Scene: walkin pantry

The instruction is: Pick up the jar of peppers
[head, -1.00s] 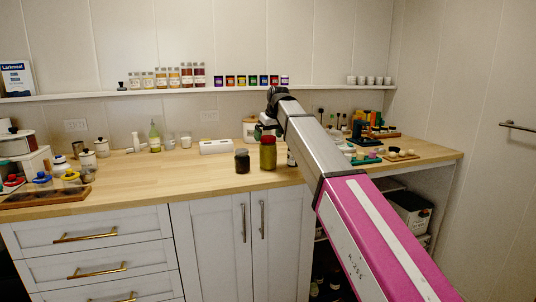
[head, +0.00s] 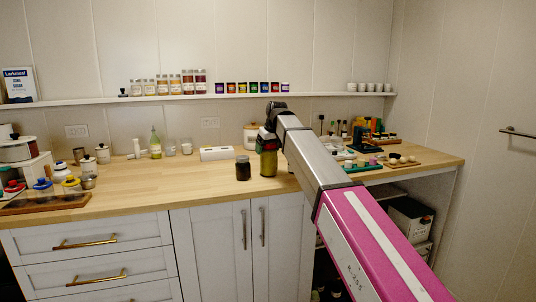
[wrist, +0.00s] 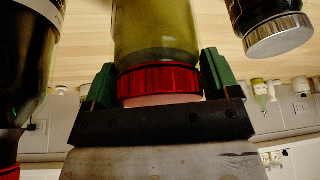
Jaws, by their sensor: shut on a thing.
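The jar of peppers (head: 268,163) is a yellow-green jar with a red lid, standing upright near the front edge of the wooden counter. My gripper (head: 267,143) is over its top and hides most of the lid in the head view. In the wrist view, the jar (wrist: 157,35) hangs upside down in the picture. Its red lid (wrist: 160,84) sits between the two green fingers of my gripper (wrist: 158,85), which is shut on it. The jar's base shows no clear gap from the counter.
A dark jar (head: 243,168) stands close to the left; its silver lid (wrist: 278,37) shows in the wrist view. A dark red-capped bottle (wrist: 22,70) is close on the other side. The counter (head: 190,185) left of the dark jar is clear.

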